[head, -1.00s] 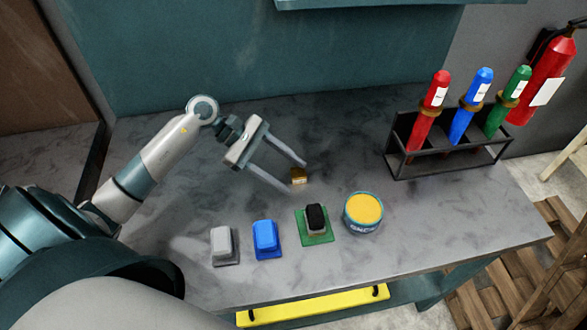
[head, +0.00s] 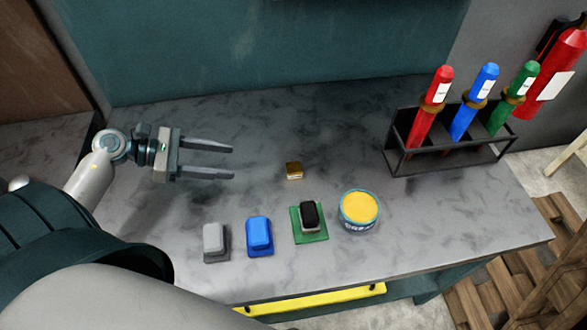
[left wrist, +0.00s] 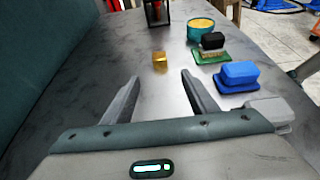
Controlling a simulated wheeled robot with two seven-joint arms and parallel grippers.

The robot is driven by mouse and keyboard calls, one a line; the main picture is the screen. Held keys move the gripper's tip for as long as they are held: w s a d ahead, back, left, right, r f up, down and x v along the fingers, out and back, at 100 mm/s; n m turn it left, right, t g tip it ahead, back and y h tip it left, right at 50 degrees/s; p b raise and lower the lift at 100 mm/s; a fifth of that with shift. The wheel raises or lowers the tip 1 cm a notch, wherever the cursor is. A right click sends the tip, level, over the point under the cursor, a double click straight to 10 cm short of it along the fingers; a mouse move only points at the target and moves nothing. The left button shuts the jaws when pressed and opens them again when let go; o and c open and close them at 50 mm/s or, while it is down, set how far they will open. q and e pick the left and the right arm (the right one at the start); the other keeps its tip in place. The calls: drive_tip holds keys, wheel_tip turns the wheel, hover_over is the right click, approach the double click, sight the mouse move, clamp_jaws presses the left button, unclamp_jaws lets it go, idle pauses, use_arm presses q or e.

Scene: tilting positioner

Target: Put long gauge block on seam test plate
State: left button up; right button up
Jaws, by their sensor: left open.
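A small gold block (head: 293,170) lies alone on the grey bench; it also shows in the left wrist view (left wrist: 160,61), beyond the fingertips. My left gripper (head: 232,162) is open and empty, left of the gold block and apart from it, with its fingers pointing toward it. In the left wrist view the gripper (left wrist: 160,77) has nothing between its fingers. A black-topped block (head: 310,214) stands on a flat green plate (head: 318,237) nearer the bench front. I cannot tell by looks which piece is the long gauge block or the seam test plate. My right gripper is out of view.
A grey block (head: 213,237) and a blue block (head: 259,233) stand left of the green plate. A round tin with a yellow top (head: 359,210) is right of it. A dark rack (head: 450,157) holds red, blue and green tubes. The bench's back middle is clear.

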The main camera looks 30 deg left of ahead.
use_arm(q)
drive_tip(key=shift+w+d+f, duration=0.15)
drive_tip(key=shift+w+d, duration=0.25)
drive_tip(key=shift+d, duration=0.05)
drive_tip(key=p, duration=0.2)
approach(291, 167)
drive_tip(key=x, duration=0.3)
drive_tip(key=shift+s+d, duration=0.1)
drive_tip(key=shift+d, duration=0.05)
drive_tip(key=shift+d+f, duration=0.2)
drive_tip(key=shift+d, duration=0.05)
drive_tip(key=shift+w, duration=0.2)
drive_tip(key=shift+w+d+f, duration=0.1)
drive_tip(key=shift+w+d, duration=0.3)
drive_tip(key=shift+d, duration=0.1)
drive_tip(key=shift+x, duration=1.9)
drive_tip(key=shift+f, duration=0.1)
